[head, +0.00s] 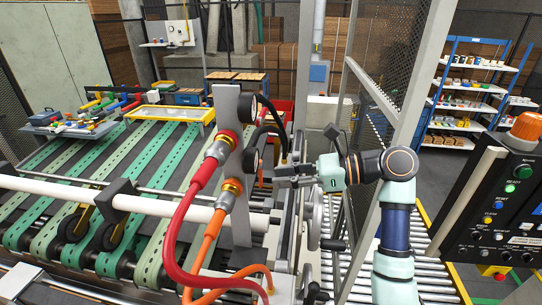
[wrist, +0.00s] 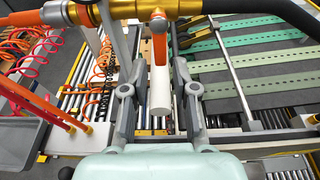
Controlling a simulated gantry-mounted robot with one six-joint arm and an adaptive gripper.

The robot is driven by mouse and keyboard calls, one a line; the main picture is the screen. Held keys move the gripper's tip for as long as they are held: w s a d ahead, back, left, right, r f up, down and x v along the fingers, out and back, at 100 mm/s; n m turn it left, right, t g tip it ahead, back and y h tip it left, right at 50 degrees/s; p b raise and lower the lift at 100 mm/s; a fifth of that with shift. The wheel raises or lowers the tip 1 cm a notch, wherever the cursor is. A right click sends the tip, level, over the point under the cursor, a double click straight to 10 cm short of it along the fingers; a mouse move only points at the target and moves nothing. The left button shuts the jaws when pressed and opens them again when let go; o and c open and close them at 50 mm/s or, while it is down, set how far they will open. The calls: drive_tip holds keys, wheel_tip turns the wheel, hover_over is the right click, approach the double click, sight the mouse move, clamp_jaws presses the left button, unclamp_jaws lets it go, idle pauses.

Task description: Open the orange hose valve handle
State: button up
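The orange valve handle (wrist: 158,45) hangs down from a brass fitting (wrist: 150,13) at the top centre of the wrist view. A white cylindrical piece (wrist: 159,90) shows in line below it; I cannot tell whether it belongs to the handle. My gripper (wrist: 152,62) is open, with one grey finger on each side of the handle and visible gaps to both. In the head view my gripper (head: 285,177) reaches left towards the upright hose mount. The orange hose (head: 211,238) runs down from its brass coupling (head: 230,190). I cannot make out the handle clearly there.
A red hose (head: 175,235) runs beside the orange one. The grey upright post (head: 240,215) and black cables (head: 270,110) are close to my gripper. A mesh guard frame (head: 390,75) stands behind my arm. A control panel (head: 500,215) is at the right. Coiled orange hoses (wrist: 102,65) hang left in the wrist view.

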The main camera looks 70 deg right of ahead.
sight(262, 180)
drive_tip(key=shift+b+x, duration=2.05)
drive_tip(key=shift+b, duration=0.1)
drive_tip(key=shift+d+f+b, duration=0.15)
drive_tip(key=shift+b, duration=0.45)
drive_tip(key=n+b, duration=0.1)
drive_tip(key=b, duration=0.2)
drive_tip(key=d+n+h+b, duration=0.1)
drive_tip(key=n+b, duration=0.1)
drive_tip(key=b, duration=0.2)
drive_tip(key=shift+w+t, duration=0.1)
drive_tip(key=shift+t, duration=0.2)
drive_tip(key=n+b, duration=0.1)
drive_tip(key=b, duration=0.1)
drive_tip(key=shift+d+r+h+b, duration=0.15)
drive_tip(key=shift+r+h+b, duration=0.05)
drive_tip(key=shift+h+b, duration=0.2)
wheel_tip(262, 180, up, 4)
drive_tip(key=d+n+t+h+b, duration=0.2)
drive_tip(key=n+t, duration=0.1)
drive_tip(key=n, duration=0.9)
drive_tip(key=s, duration=0.8)
drive_tip(key=shift+s+f, duration=0.2)
drive_tip(key=shift+s, duration=0.05)
